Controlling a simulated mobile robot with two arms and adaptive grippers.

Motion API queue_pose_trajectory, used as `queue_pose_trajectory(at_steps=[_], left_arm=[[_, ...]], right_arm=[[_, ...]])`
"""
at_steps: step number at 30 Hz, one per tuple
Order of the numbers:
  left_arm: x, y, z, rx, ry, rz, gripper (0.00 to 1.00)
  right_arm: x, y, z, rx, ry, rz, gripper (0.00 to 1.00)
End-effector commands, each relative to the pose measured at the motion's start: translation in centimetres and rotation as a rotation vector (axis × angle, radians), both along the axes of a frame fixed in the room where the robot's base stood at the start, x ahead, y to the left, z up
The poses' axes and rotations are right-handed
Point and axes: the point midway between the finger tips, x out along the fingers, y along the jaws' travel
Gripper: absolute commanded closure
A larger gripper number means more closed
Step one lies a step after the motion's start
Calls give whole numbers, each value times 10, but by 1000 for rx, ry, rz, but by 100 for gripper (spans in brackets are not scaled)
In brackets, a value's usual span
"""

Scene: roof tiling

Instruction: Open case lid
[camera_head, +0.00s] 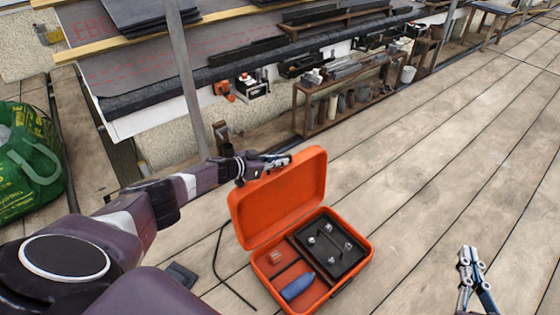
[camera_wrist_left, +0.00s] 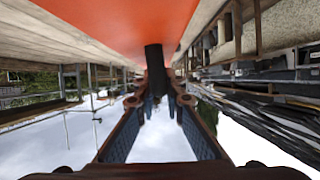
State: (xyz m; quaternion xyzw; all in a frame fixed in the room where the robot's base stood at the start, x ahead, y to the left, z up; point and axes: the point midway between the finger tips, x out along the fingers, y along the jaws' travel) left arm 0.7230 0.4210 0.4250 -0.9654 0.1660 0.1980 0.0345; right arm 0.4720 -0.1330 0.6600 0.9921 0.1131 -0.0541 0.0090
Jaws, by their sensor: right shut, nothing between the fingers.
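The orange case stands open on the wooden deck. Its lid (camera_head: 282,205) is raised and leans back from the case base (camera_head: 336,285). My left gripper (camera_head: 280,161) is at the lid's upper edge, behind its left corner. In the left wrist view its fingers (camera_wrist_left: 158,101) are apart, with the orange lid (camera_wrist_left: 120,22) close above them. A dark piece (camera_wrist_left: 155,70) stands out from the orange surface near the fingertips; I cannot tell whether they touch it. My right gripper (camera_head: 468,252) is shut and empty, over the deck at the lower right, apart from the case.
The case holds a dark tray (camera_head: 345,262) with several metal pieces, a blue item (camera_head: 297,287) and a small reddish box (camera_head: 275,258). A metal pole (camera_head: 186,75) rises beside my left arm. A green bag (camera_head: 30,150) is at left.

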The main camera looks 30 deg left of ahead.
Motion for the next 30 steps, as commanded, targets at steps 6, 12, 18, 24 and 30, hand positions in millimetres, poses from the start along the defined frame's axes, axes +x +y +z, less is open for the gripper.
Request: queue_pose_trajectory(at_steps=[6,12,18,24,30], left_arm=[[0,-1,0,-2,-1,-1,83],[-1,0,0,-2,-1,-1,83],[-9,5,3,0,-1,0,83],[-25,9,10,0,1,-1,83],[-47,17,19,-1,1,-1,83]], right_arm=[[0,0,0,0,0,0,100],[0,0,-1,-1,3,1,100],[0,0,-1,-1,3,0,100],[0,0,-1,0,2,0,100],[0,0,-1,0,2,0,100]])
